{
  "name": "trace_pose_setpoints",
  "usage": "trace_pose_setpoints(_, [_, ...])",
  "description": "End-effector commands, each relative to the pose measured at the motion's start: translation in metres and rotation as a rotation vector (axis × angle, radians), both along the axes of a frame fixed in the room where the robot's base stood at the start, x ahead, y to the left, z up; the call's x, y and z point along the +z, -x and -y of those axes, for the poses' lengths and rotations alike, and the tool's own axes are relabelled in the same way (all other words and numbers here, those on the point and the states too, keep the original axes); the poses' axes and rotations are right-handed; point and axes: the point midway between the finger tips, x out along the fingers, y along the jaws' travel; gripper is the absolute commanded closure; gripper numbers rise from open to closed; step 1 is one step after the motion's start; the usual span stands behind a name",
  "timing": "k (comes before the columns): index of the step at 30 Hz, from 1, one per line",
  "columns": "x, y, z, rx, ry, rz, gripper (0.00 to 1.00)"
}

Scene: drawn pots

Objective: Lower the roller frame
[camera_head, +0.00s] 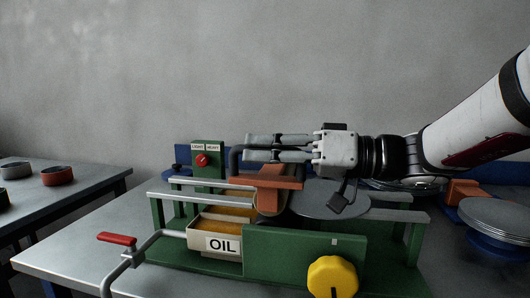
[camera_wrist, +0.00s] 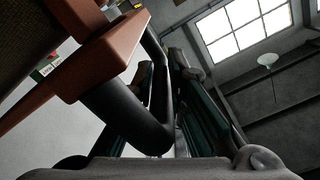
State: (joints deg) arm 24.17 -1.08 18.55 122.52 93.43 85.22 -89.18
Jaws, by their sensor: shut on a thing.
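The roller frame (camera_head: 267,181) is an orange-brown block and bar with a bent black handle (camera_head: 235,160). It sits over the middle of the green oiling machine (camera_head: 290,255), above the rails and beside a grey disc. My gripper (camera_head: 250,148) reaches in from the right, level, with its fingers shut on the black handle. In the wrist view, the frame (camera_wrist: 95,60) fills the upper left and its handle (camera_wrist: 135,110) passes between my fingers. The roller under the frame is mostly hidden. I cannot tell whether it touches anything below.
An OIL tray (camera_head: 215,243), a yellow knob (camera_head: 333,277) and a red-handled crank (camera_head: 117,239) are at the machine's front. A green box with a red knob (camera_head: 202,160) stands behind. Stacked grey discs (camera_head: 497,215) are at right. Small pots stand on the left table (camera_head: 90,187).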

Motion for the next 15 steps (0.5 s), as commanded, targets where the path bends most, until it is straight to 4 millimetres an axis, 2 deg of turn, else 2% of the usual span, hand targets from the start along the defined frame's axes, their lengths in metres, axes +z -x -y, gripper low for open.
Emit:
trace_pose_setpoints(1, [-0.0089,0.0038,-0.0012,0.012,0.013,-0.016,1.00])
trace_pose_setpoints(3, [-0.0090,0.0036,-0.0012,0.012,0.013,-0.016,1.00])
trace_pose_setpoints(4, [-0.0091,0.0036,-0.0013,0.012,0.013,-0.016,0.86])
trace_pose_setpoints(6, [-0.0092,0.0036,-0.0012,0.012,0.013,-0.016,0.70])
trace_pose_setpoints(7, [-0.0092,0.0036,-0.0014,0.012,0.013,-0.016,0.67])
trace_pose_setpoints(15, [-0.0069,0.0026,-0.0008,0.009,0.011,-0.012,0.67])
